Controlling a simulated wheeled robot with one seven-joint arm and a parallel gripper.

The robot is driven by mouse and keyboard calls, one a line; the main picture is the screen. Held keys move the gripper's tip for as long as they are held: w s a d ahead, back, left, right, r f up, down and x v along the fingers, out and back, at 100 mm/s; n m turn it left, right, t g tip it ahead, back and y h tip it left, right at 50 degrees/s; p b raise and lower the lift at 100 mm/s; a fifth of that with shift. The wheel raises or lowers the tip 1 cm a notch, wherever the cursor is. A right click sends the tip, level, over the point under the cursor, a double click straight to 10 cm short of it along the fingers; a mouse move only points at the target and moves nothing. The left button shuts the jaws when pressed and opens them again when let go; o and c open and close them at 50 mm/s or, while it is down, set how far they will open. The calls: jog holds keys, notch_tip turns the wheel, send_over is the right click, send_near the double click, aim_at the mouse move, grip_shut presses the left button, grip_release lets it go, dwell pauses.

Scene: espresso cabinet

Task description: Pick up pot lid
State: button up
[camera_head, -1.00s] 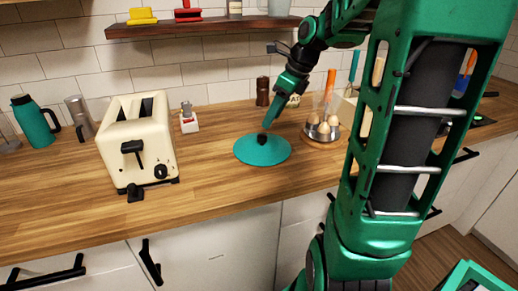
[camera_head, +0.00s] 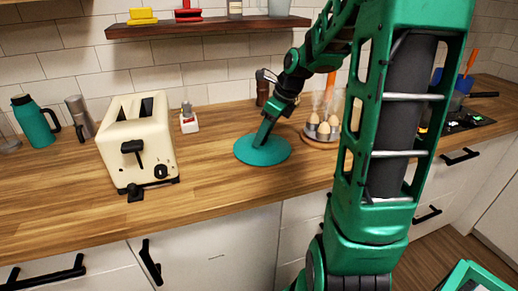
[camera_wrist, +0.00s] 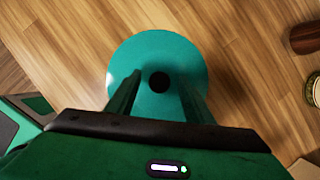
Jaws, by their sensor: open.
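The pot lid (camera_head: 250,152) is a teal disc with a dark round knob, lying on the wooden counter right of the toaster. The wrist view shows the lid (camera_wrist: 160,55) from above with its black knob (camera_wrist: 159,82) near the centre. My gripper (camera_head: 263,142) is over the lid, its fingertips low at the knob. In the wrist view my gripper (camera_wrist: 158,85) is open, one finger on each side of the knob. The fingers look apart from the knob. The head view hides the knob behind the gripper.
A cream toaster (camera_head: 137,145) stands left of the lid. A round holder with several eggs (camera_head: 322,128) stands close on the right, near my arm. A small red and white item (camera_head: 188,122) and a dark brown grinder (camera_head: 262,92) stand behind. The counter in front is clear.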

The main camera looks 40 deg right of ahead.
grip_shut()
jog(key=shift+r, duration=0.15)
